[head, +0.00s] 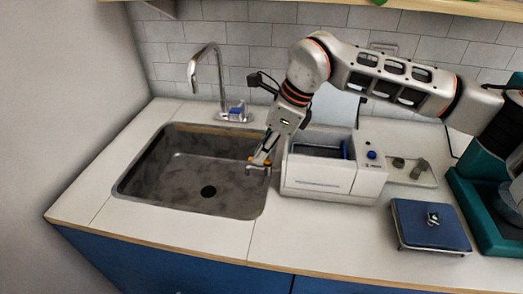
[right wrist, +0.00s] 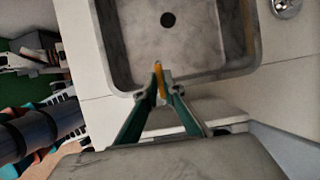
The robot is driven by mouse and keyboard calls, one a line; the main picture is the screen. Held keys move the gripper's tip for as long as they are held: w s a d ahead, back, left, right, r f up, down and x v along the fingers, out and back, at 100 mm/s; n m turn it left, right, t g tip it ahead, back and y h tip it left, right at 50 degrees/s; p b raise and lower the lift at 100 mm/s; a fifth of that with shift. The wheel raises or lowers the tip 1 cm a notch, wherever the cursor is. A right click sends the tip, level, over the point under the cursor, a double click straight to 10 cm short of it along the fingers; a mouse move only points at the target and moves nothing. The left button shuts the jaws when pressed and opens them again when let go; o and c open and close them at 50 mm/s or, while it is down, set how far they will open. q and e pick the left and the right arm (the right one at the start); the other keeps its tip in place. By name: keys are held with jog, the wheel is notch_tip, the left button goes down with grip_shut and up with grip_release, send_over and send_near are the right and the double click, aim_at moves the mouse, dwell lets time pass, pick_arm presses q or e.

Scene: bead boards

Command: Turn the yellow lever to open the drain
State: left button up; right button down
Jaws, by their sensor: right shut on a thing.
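The yellow lever (right wrist: 158,76) shows as a thin yellow bar between the fingertips of my right gripper (right wrist: 160,93) in the right wrist view. In the head view my right gripper (head: 259,164) points down at the sink's right rim, beside the left wall of a white bath-like device (head: 330,180). My right gripper is shut on the lever. Only small yellow-orange bits of the lever show there, and its pivot and the drain spout are hidden or too small to tell. My left gripper is in neither view.
The grey sink (head: 150,192) with a dark drain hole (head: 208,191) lies left of the device. A faucet (head: 218,80) stands behind it. A blue-topped plate device (head: 430,224) sits at the right. The counter in front of the white device is clear.

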jog(key=c, duration=2.2)
grip_release()
jog(key=shift+o, duration=0.2)
jog(key=w+v, duration=0.1)
jog(key=v, duration=1.1)
jog(key=shift+s, duration=0.45)
jog(key=shift+r, duration=0.1)
